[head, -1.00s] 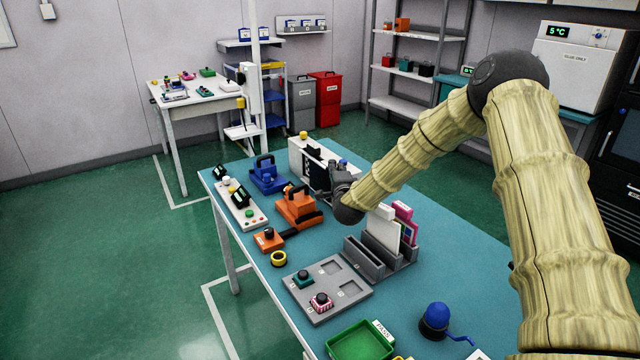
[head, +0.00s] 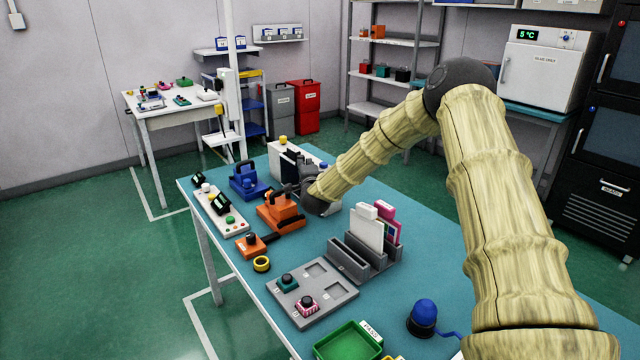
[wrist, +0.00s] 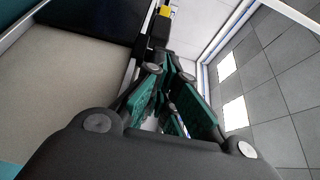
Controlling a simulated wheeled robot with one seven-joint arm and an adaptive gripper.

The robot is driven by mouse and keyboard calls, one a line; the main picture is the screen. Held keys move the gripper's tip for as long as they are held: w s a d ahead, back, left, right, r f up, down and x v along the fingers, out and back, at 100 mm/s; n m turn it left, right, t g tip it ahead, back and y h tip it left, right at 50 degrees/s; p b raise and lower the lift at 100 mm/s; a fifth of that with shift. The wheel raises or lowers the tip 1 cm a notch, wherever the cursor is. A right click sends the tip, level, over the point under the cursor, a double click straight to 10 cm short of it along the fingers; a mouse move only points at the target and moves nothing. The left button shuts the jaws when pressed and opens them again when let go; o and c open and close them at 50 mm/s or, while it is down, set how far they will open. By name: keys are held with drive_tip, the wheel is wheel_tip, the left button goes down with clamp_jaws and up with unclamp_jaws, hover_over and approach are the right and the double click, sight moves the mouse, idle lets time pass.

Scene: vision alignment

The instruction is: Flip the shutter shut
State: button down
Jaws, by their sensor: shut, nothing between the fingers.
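A cream box (head: 281,163) with dark panels on its near side, which looks like the shutter unit, stands toward the far end of the teal bench. A yellow knob (head: 283,140) sits on top of it. In the wrist view a black panel (wrist: 95,18) lies beside a cream face (wrist: 65,75), with a yellow piece (wrist: 165,11) beyond. My gripper (wrist: 172,78) is shut and empty, its green-padded fingers pointing toward the black post near the yellow piece. In the head view my wrist hides part of the box. I cannot tell whether the fingers touch it.
An orange device (head: 279,212) and a blue caddy (head: 246,183) stand close left of my gripper. A grey rack (head: 352,262) with upright cards is nearer. A grey tray (head: 318,300), green bin (head: 347,343) and blue dome (head: 424,312) lie at the front.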

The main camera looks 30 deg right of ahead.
drive_tip(key=b+v, duration=0.2)
drive_tip(key=v, duration=1.1)
drive_tip(key=shift+s+d+r, duration=0.15)
drive_tip(key=shift+s+d, duration=0.05)
drive_tip(key=shift+s, duration=0.1)
